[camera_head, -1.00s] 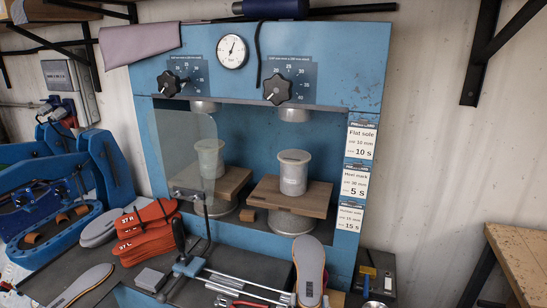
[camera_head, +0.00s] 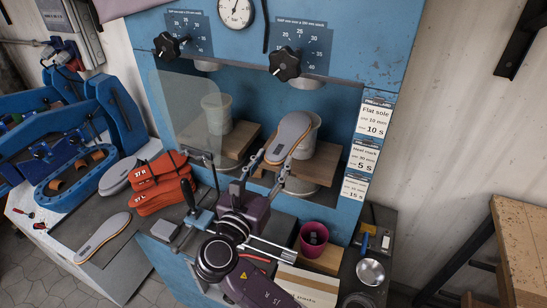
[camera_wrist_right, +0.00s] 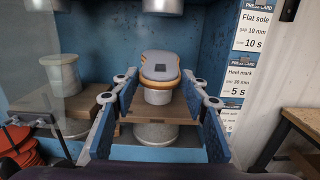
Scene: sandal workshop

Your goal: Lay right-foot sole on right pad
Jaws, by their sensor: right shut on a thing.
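The grey right-foot sole (camera_head: 290,135) with a tan edge is held, tilted, by my right gripper (camera_head: 271,162), which is shut on it. In the right wrist view the sole (camera_wrist_right: 160,66) shows end-on between the fingers of my gripper (camera_wrist_right: 160,84). It is in front of and over the white right pad post (camera_head: 313,128), which stands on a wooden block (camera_head: 318,164) in the blue press. The sole hides much of the post's top in both views; I cannot tell whether they touch. My left gripper is not in view.
A clear guard (camera_head: 188,112) covers the left post (camera_head: 216,110). Press rams hang above both posts. Another grey sole (camera_head: 102,236) lies on the bench at left, near red packs (camera_head: 160,182). A magenta cup (camera_head: 313,238) and metal bowl (camera_head: 370,271) stand at front right.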

